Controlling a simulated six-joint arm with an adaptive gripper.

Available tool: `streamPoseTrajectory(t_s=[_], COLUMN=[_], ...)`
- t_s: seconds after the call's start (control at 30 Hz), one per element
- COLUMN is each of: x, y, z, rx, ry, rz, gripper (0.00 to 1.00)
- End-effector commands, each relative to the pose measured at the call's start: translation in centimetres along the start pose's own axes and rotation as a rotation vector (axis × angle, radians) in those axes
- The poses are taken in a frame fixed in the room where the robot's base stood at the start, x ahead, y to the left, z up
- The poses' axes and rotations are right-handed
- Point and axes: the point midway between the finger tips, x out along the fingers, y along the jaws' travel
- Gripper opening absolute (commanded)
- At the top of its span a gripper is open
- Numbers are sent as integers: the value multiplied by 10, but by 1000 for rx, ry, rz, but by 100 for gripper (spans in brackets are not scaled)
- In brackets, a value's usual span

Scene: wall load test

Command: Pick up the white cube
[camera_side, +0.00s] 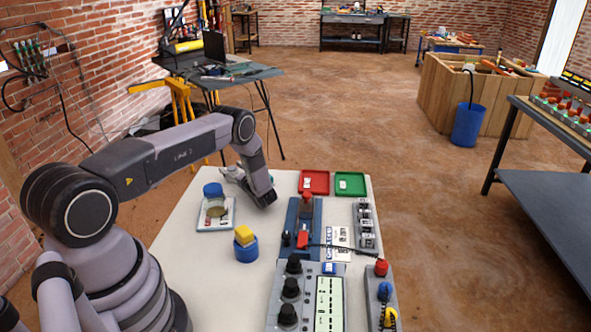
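I cannot clearly pick out a white cube. A small white patch shows in the red tray (322,178) and another in the green tray (357,178); they are too small to tell whether they are cubes or labels. My gripper (232,174) is at the far left part of the pale table, by the end of my arm. It is partly hidden by my wrist, and its fingers are too small to read. It is to the left of both trays and behind the blue-lidded jar (213,190).
A blue cup with a yellow block (244,236) stands front left. A blue fixture with a red-topped post (306,205), a grey panel with black knobs (315,305), a row of grey modules (366,228) and a button box (381,290) fill the right. Bare tabletop (190,260) lies left.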

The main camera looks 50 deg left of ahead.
Motion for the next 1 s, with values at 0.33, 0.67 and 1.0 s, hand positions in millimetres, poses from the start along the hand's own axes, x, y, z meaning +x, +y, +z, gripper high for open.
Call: streamPoseTrajectory(t_s=[0.33, 0.67, 1.0], x=[0, 0, -25], y=[0, -1, 26], z=[0, 12, 76], rx=[0, -2, 1], ry=[0, -1, 0], rz=[0, 0, -2], gripper=[18, 18, 18])
